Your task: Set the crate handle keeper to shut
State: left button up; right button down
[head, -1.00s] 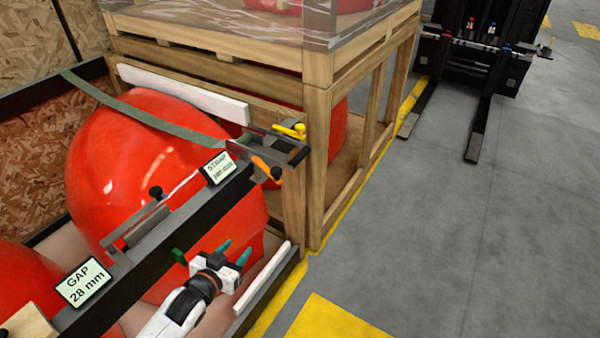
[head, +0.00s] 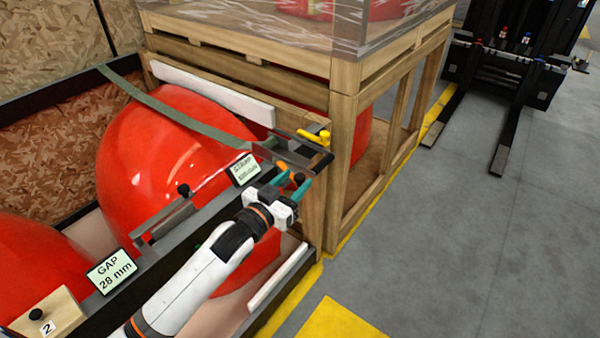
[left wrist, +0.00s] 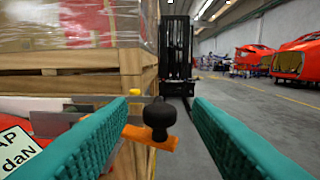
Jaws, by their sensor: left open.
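An orange lever (head: 283,169) is at the right end of the dark rail in the head view, mostly hidden by my left gripper. In the left wrist view the orange lever (left wrist: 140,136) carries a black round knob (left wrist: 160,114). My left gripper (head: 292,182) is open, with its teal fingers pointing at the lever. In the wrist view the knob shows between the fingers; contact cannot be told. A yellow handle (head: 316,136) sits just beyond, near the wooden crate post. Which of these parts is the keeper cannot be told for sure. My right gripper is out of view.
A wooden crate (head: 345,150) stands right beside the lever. The strap label (head: 245,169) and gap label (head: 111,271) stand on the rail (head: 205,205). A red nosecone (head: 150,150) lies behind it under a green strap. Open floor (head: 470,250) is at right.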

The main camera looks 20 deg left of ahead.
pick_arm(q)
jog(key=shift+x, duration=1.45)
jog(key=shift+c, duration=0.4)
grip_shut()
